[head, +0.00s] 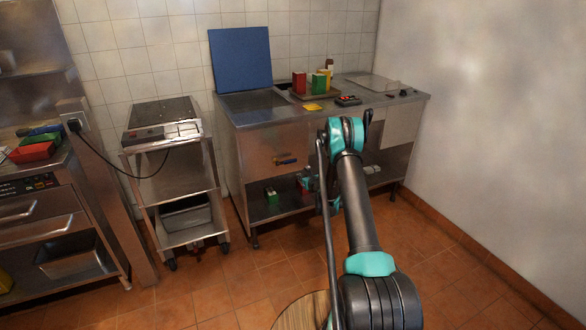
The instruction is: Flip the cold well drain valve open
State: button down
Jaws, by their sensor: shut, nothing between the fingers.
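The lever looks roughly level, pointing sideways. My gripper (305,182) is small and dark in the head view, partly hidden behind my own arm. It appears a little below and right of the valve, with no clear contact; the distance in depth is hard to tell. It is shut and empty.
A blue lid (241,60) stands upright at the counter's back left. Colored containers (318,83) stand on top. A wheeled cart (178,184) with a griddle stands to the left. A small green box (271,196) sits on the lower shelf. The tiled floor in front is mostly clear.

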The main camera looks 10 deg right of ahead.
aim_at(286, 161)
jog(key=w+a, duration=0.3)
jog(key=w, duration=0.6)
jog(key=shift+r, duration=0.4)
